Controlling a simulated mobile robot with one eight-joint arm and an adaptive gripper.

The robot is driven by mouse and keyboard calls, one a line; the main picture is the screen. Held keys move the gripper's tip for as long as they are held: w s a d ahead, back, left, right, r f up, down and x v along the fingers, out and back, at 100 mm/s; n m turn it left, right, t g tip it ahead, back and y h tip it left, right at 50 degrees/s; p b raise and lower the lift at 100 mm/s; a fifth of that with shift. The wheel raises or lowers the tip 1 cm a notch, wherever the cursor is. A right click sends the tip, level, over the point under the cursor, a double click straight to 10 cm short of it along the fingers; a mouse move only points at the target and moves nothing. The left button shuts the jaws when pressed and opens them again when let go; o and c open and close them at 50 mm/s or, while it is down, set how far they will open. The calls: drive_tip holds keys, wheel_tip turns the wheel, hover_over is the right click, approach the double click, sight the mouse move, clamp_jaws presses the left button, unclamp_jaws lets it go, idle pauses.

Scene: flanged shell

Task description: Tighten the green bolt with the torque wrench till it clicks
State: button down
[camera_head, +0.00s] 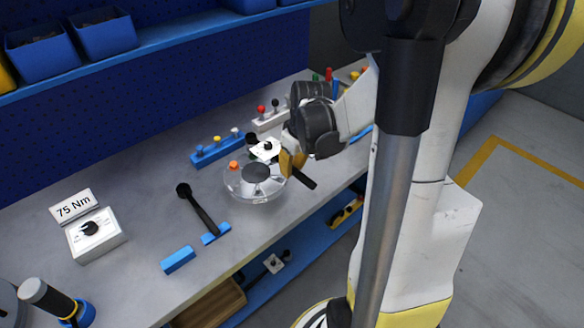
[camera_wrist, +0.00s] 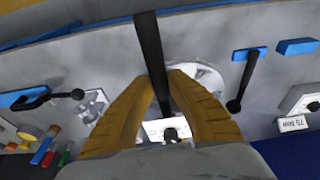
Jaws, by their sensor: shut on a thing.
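My gripper (camera_head: 289,163) has its yellow fingers shut on a dark bar-shaped tool (camera_head: 302,179), which looks like a wrench handle. In the wrist view the bar (camera_wrist: 150,45) runs between the fingers (camera_wrist: 172,80). The round grey flanged shell (camera_head: 257,181) sits on the bench just left of and below the fingers. An orange bolt (camera_head: 233,165) shows on its rim. I cannot make out a green bolt on the shell; part of the rim is behind the gripper and tool. I cannot tell whether the tool touches a bolt.
Another black wrench (camera_head: 203,212) lies left of the shell by a blue rest (camera_head: 216,233). A blue block (camera_head: 178,260) is bare. A "75 Nm" sign (camera_head: 74,205) stands behind a white box with a knob (camera_head: 95,236). A white plate (camera_head: 265,150) and a blue rack (camera_head: 217,150) stand behind the shell.

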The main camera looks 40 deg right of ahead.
drive_tip(key=shift+s+b+x, duration=0.15)
drive_tip(key=shift+b+x, duration=0.45)
drive_tip(key=shift+x, duration=0.05)
drive_tip(key=shift+s+b+x, duration=0.15)
drive_tip(key=shift+b+x, duration=0.4)
drive_tip(key=shift+x, duration=0.1)
drive_tip(key=shift+a+f, duration=0.1)
drive_tip(key=w+a+m+h, duration=0.1)
drive_tip(key=a+m, duration=0.4)
drive_tip(key=a, duration=0.3)
drive_tip(key=shift+w+a, duration=0.25)
idle(1.3)
drive_tip(key=shift+d+f, duration=0.1)
drive_tip(key=shift+s+d+n, duration=0.3)
drive_tip(key=shift+s+d, duration=0.05)
drive_tip(key=shift+d, duration=0.45)
